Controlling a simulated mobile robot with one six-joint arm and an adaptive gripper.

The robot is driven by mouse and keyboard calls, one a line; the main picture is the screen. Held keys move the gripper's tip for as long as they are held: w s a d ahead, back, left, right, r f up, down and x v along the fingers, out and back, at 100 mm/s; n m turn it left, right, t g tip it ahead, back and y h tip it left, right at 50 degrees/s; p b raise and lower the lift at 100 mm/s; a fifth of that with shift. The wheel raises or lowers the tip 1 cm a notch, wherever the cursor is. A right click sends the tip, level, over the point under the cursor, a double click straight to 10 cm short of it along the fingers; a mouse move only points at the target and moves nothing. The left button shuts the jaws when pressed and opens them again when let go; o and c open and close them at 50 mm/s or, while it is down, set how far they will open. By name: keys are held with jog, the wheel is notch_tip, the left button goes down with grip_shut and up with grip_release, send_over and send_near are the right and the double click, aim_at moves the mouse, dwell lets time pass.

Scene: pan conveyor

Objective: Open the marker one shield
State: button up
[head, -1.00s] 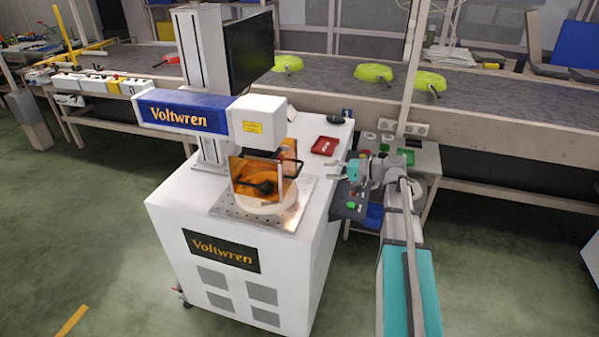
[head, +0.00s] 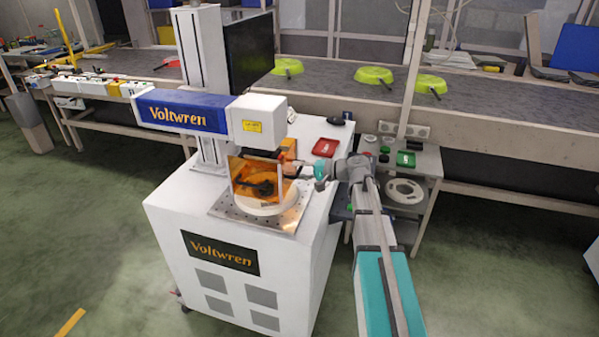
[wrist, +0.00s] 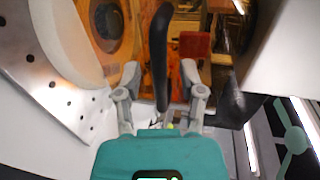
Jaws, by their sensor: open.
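The marker (head: 183,113) is a white cabinet with a blue Voltwren laser head. Its shield (head: 245,178) is an orange see-through box under the head, over a perforated metal plate (head: 288,214). A dark pan-like shape and a pale round base show inside and below it. In the wrist view the black shield handle (wrist: 161,45) stands out between my two fingers, with the orange shield panel (wrist: 130,50) behind it. My gripper (wrist: 160,78) is open, one finger on each side of the handle. In the head view my gripper (head: 304,170) is at the shield's right side, and the handle is mostly hidden.
A red tray (head: 325,147) lies on the cabinet top behind my gripper. Behind runs a conveyor (head: 330,85) with several lime-green pans.

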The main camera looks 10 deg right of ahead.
jog(key=shift+c, duration=0.3)
grip_shut()
jog(key=shift+r, duration=0.1)
notch_tip(320, 180, up, 12)
jog(key=p, duration=1.2)
jog(key=shift+r+p, duration=0.2)
jog(key=shift+p, duration=0.1)
jog(key=shift+o, duration=0.3)
grip_release()
jog(key=shift+f, duration=0.1)
